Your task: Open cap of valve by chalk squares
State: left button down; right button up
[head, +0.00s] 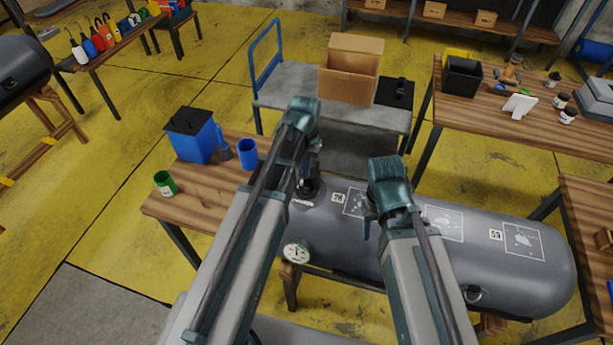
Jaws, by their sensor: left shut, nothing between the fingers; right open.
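A grey inflatable boat tube (480,270) lies across the lower right. Chalk squares with pale patches mark its top: one (356,203) left of my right gripper, another (443,223) right of it, and a third (524,241) near the right end. A black valve (309,189) stands near the tube's left end, beside the left chalk square; my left gripper partly hides it, so its cap is unclear. My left gripper (314,166) is shut and empty just above the valve; contact cannot be told. My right gripper (369,222) is open and empty over the tube, between chalk squares.
A round gauge (296,253) sits at the tube's left front. A grey cart (285,85) carries an open cardboard box (349,75).

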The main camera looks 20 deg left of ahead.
pick_arm(q)
jog(key=s+r+p, duration=0.1)
jog(key=s+r, duration=0.1)
jog(key=shift+s+p, duration=0.3)
jog(key=s+d+m+y, duration=0.1)
jog(key=s+d+m, duration=0.2)
jog(key=s+d, duration=0.7)
jog(key=s, duration=0.2)
jog(key=shift+s+d, duration=0.25)
jog(key=shift+s, duration=0.05)
jog(key=shift+a+f, duration=0.1)
jog(key=shift+a, duration=0.05)
